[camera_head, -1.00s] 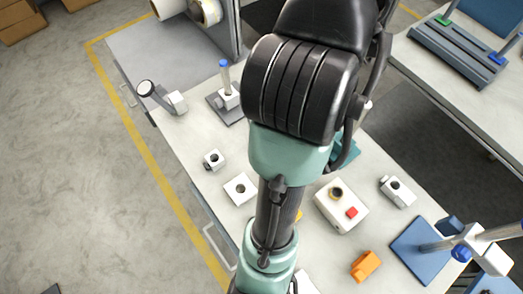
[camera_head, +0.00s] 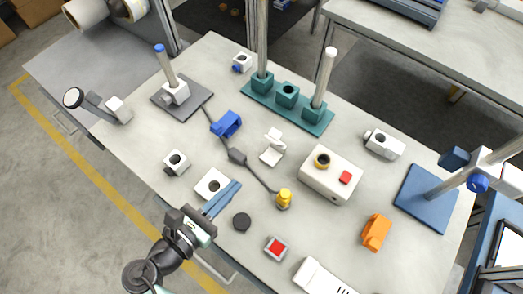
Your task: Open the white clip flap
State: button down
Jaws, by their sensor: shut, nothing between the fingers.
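A small white clip (camera_head: 272,147) stands near the middle of the table, left of the white box. It looks like a base with a thin flap tilted up from it; how far the flap is open is hard to tell at this size. My gripper (camera_head: 238,184) is at the lower left of the clip and apart from it. Its long blue fingers point up and right and lie together, with nothing between them. They pass over or beside a white square block with a dark hole (camera_head: 208,183) and partly hide it.
A white box with a red button (camera_head: 330,175) is right of the clip. A teal rack with posts (camera_head: 287,95) stands behind. A blue block (camera_head: 227,124), black disc (camera_head: 242,222) and orange piece (camera_head: 376,232) are nearby.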

aim_at(271, 140)
jog(key=x, duration=0.9)
jog(key=shift+w+d+r+p, duration=0.35)
jog(key=shift+w+d+r, duration=0.15)
jog(key=shift+w+r, duration=0.35)
jog(key=shift+w+d+r, duration=0.25)
jog(key=shift+w+d, duration=0.05)
jog(key=shift+w, duration=0.15)
jog(key=shift+r, duration=0.1)
jog(key=r+g+p, duration=0.1)
jog(key=p, duration=0.4)
jog(key=w+d+r+g+y+p, duration=0.1)
jog(key=p, duration=0.4)
jog(key=shift+w+y, duration=0.1)
jog(key=shift+y, duration=0.2)
jog(key=shift+w+p, duration=0.1)
jog(key=shift+p, duration=0.75)
jog(key=shift+d+f, duration=0.1)
jog(key=shift+f, duration=0.1)
